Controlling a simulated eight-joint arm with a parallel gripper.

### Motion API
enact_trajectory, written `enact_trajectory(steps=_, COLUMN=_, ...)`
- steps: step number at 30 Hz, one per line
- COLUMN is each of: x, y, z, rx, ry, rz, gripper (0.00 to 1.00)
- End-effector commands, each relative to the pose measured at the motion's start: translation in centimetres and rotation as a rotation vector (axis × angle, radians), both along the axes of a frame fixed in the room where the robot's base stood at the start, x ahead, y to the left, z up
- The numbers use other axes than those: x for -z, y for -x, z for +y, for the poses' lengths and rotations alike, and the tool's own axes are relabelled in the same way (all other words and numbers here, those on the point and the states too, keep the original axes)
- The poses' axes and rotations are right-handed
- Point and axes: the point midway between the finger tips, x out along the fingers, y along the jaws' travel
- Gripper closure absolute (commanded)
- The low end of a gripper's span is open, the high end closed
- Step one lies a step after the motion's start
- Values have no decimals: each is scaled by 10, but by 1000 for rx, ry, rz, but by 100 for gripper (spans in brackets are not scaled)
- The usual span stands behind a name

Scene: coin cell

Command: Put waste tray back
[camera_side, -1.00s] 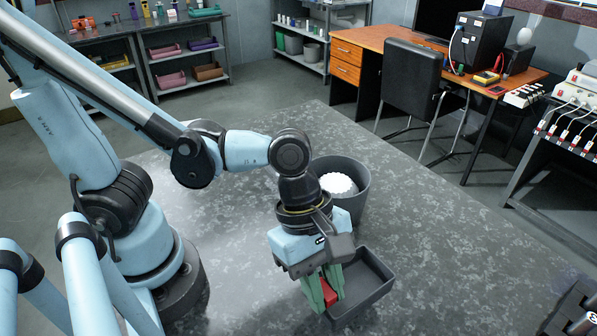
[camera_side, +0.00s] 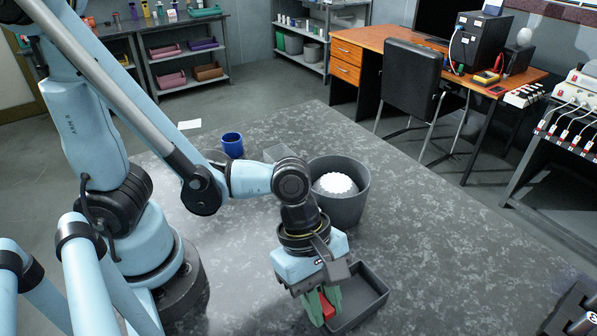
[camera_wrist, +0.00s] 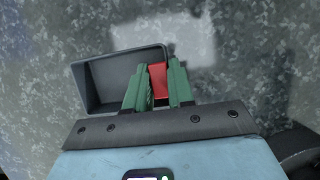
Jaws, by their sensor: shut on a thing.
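The waste tray (camera_side: 368,290) is a dark grey open rectangular tray with a red handle (camera_side: 326,306) on the side by my gripper. My gripper (camera_side: 327,305), with green fingers, points down and is shut on the red handle. The wrist view shows the tray (camera_wrist: 95,85) to the left of the fingers, the red handle (camera_wrist: 158,80) between them, and my gripper (camera_wrist: 158,88) at the centre. The tray looks empty in its visible part. I cannot tell whether it touches the table or hangs just above it.
A grey bin (camera_side: 350,208) with a white ribbed item (camera_side: 337,184) stands behind my gripper. A blue mug (camera_side: 232,145) and a white sheet (camera_side: 190,125) are further back on the mottled grey table (camera_side: 450,240).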

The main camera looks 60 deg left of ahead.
Motion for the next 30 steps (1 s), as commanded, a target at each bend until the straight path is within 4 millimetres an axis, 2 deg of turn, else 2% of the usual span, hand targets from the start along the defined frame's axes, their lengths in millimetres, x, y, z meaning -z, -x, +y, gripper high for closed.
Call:
enact_trajectory(steps=1, x=2, y=0, z=0, rx=0, ry=0, rz=0, gripper=100)
enact_trajectory(steps=2, x=2, y=0, z=0, rx=0, ry=0, rz=0, gripper=76)
enact_trajectory(steps=6, x=2, y=0, z=0, rx=0, ry=0, rz=0, gripper=54)
enact_trajectory(steps=7, x=2, y=0, z=0, rx=0, ry=0, rz=0, gripper=52)
enact_trajectory(steps=20, x=-3, y=0, z=1, rx=-1, ry=0, rz=0, gripper=52)
enact_trajectory(steps=30, x=-29, y=1, z=12, rx=-1, ry=0, rz=0, gripper=52)
